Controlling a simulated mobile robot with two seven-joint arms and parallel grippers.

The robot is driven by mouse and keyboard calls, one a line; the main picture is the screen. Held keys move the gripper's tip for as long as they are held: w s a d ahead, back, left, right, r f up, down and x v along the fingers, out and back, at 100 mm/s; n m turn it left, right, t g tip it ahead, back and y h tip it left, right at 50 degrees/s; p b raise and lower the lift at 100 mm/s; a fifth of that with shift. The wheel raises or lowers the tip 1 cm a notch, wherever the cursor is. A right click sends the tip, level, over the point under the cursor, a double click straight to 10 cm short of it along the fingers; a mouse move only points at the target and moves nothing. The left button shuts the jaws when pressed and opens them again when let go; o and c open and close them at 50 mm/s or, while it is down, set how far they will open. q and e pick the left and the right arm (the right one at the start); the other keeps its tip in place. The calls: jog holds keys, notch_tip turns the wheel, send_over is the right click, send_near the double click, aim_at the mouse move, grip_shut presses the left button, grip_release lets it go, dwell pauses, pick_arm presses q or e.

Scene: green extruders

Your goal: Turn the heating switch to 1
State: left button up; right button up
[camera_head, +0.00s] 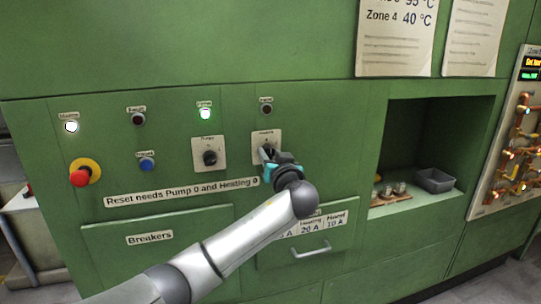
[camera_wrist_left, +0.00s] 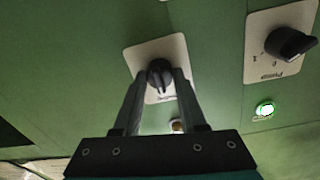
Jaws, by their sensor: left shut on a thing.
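The heating switch is a black rotary knob on a pale square plate (camera_head: 259,138), at the right of the green panel's lower row of controls. In the left wrist view its black knob (camera_wrist_left: 159,75) sits between my left gripper's two fingers. My left gripper (camera_head: 267,153) is shut on this knob, and in the head view it hides most of the knob. The plate's markings are mostly hidden, so I cannot tell which position the knob points to. My right gripper is not in view.
The pump switch (camera_head: 210,157) is just left; it also shows in the left wrist view (camera_wrist_left: 291,43). A red emergency button (camera_head: 80,178), a blue button (camera_head: 147,163) and a lit green lamp (camera_head: 205,114) are on the panel. An open recess holds a grey bin (camera_head: 434,180).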

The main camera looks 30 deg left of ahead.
pick_arm(q)
grip_shut()
jog(key=shift+r+m+p, duration=0.1)
jog(key=shift+m+p, duration=0.8)
jog(key=shift+m, duration=0.2)
jog(key=m+p, duration=0.3)
jog(key=m, duration=0.1)
jog(key=m+p, duration=0.4)
jog(key=m, duration=0.1)
jog(key=shift+d, duration=0.1)
jog(key=shift+m+g, duration=0.3)
jog(key=o, duration=1.1)
grip_release()
